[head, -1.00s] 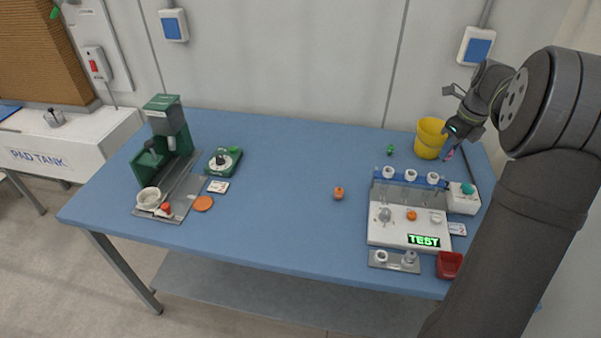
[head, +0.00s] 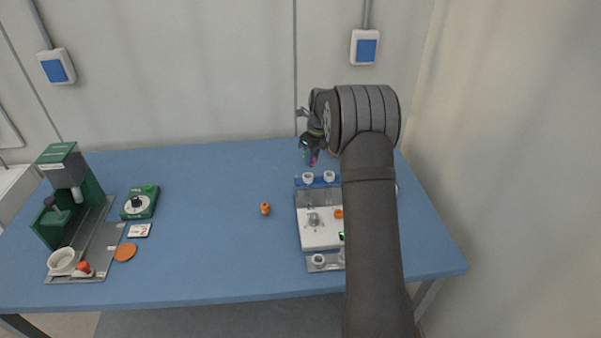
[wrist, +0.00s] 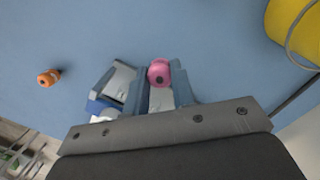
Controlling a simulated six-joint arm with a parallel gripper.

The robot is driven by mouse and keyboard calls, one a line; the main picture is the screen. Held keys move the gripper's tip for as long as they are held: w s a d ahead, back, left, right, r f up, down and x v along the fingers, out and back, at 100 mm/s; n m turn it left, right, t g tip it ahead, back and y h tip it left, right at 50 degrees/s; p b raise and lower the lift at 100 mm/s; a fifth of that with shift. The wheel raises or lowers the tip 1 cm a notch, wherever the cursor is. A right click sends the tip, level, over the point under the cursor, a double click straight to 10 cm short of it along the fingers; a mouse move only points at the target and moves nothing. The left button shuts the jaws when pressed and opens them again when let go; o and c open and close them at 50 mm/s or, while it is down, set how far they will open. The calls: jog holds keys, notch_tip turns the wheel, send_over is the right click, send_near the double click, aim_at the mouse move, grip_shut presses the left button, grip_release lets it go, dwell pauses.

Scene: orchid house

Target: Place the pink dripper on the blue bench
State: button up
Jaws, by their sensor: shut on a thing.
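My gripper (head: 311,158) is shut on the pink dripper (wrist: 159,73), which shows between the fingertips in the wrist view. In the head view only a small pink patch of it (head: 314,161) shows below the jaws. The blue bench (head: 215,190) lies underneath, and the wrist view shows its bare surface (wrist: 130,30) around the dripper. The dripper looks held above the bench behind the white test unit; the exact gap is unclear.
A yellow bucket (wrist: 298,30) is at the right in the wrist view, mostly hidden by my arm in the head view.

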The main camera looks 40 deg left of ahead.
aim_at(313, 165)
jog(key=shift+f, duration=2.95)
jog(key=shift+f, duration=0.1)
jog(key=o, duration=1)
jog(key=shift+c, duration=0.2)
notch_tip(313, 165, up, 12)
jog(key=d, duration=0.2)
jog(key=shift+a, duration=0.1)
